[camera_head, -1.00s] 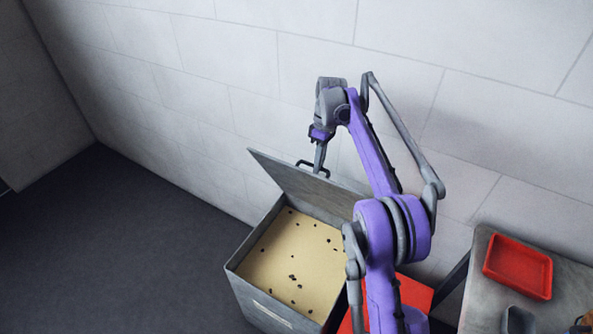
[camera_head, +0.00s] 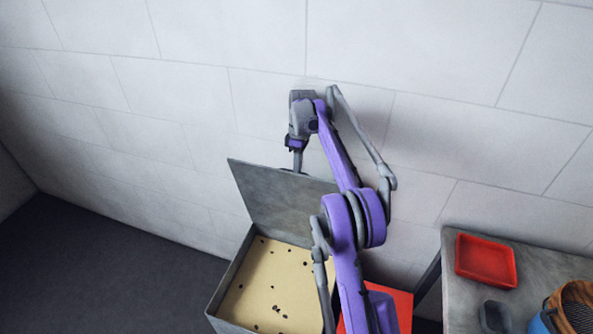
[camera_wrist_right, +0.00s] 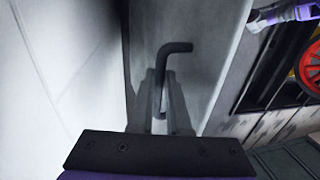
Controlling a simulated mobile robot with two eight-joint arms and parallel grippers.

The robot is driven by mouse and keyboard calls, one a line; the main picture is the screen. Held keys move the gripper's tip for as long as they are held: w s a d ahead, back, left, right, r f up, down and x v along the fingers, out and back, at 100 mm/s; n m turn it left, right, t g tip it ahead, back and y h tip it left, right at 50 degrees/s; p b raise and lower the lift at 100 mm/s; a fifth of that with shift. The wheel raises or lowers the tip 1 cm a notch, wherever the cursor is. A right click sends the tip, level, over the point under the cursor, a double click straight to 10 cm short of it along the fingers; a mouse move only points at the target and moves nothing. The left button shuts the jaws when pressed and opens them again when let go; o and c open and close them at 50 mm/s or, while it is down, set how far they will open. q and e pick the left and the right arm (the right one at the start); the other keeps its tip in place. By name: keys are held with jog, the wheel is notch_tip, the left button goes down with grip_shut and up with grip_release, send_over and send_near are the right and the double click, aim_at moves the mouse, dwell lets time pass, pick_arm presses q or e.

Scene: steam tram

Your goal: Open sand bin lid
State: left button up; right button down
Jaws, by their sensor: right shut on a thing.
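The grey sand bin (camera_head: 228,282) stands against the wall, with pale sand (camera_head: 265,285) and several dark specks inside. Its grey lid (camera_head: 275,200) is raised at the back and stands steeply open. My right gripper (camera_head: 298,166) is at the lid's upper edge. In the right wrist view, its two fingers (camera_wrist_right: 163,112) are shut on the dark bent handle (camera_wrist_right: 166,62) of the lid (camera_wrist_right: 200,30). In the head view the handle is mostly hidden by the gripper and lid edge. My left gripper is not in view.
A grey table (camera_head: 455,290) stands at the right with a red tray (camera_head: 486,260), a dark cup-like item (camera_head: 494,317) and a brown-and-blue item (camera_head: 570,310). A red surface (camera_head: 402,308) is beside the bin. The dark floor (camera_head: 100,270) at the left is clear.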

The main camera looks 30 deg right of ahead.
jog(key=c, duration=0.9)
grip_release()
jog(key=shift+w+f, duration=0.15)
jog(key=shift+f, duration=0.05)
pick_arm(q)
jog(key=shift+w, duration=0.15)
pick_arm(e)
jog(key=shift+r, duration=0.1)
jog(key=shift+r, duration=0.25)
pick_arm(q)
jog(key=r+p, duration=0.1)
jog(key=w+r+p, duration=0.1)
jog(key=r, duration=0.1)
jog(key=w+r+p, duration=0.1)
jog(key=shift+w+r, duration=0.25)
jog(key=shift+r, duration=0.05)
pick_arm(e)
jog(key=r, duration=0.3)
jog(key=w+d+r, duration=0.1)
jog(key=r, duration=0.6)
jog(key=shift+w+d, duration=0.15)
jog(key=shift+d, duration=0.25)
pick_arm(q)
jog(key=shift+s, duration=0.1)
